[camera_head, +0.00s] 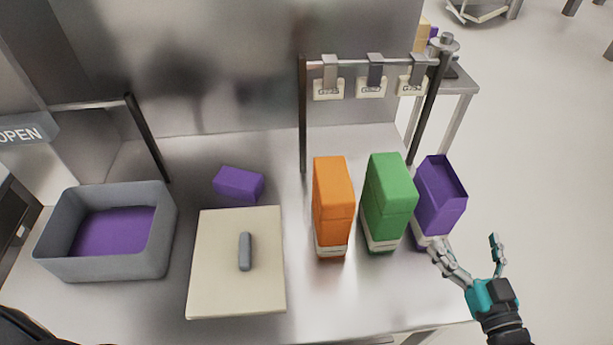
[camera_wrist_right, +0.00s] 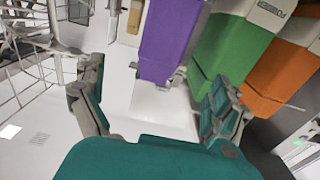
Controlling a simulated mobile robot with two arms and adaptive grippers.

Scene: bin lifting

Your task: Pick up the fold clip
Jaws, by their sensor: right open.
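A small grey elongated piece (camera_head: 245,251) lies on a cream board (camera_head: 208,290); I cannot tell whether it is the fold clip. Several grey clips (camera_head: 375,70) with white tags hang from a rail at the back right. My right gripper (camera_head: 466,243) is open and empty at the right edge of the table, in front of the purple open-topped box (camera_head: 445,205). Its left finger is close to that box's base; I cannot tell whether they touch. In the right wrist view the spread fingers (camera_wrist_right: 155,85) have the purple box (camera_wrist_right: 170,35) beyond them. My left gripper is out of view.
An orange box (camera_head: 333,190) and a green box (camera_head: 388,190) stand left of the purple one. A grey bin (camera_head: 110,260) with a purple inside stands at the left. A purple block (camera_head: 239,184) lies behind the board. Dark posts (camera_head: 303,115) carry the rail.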

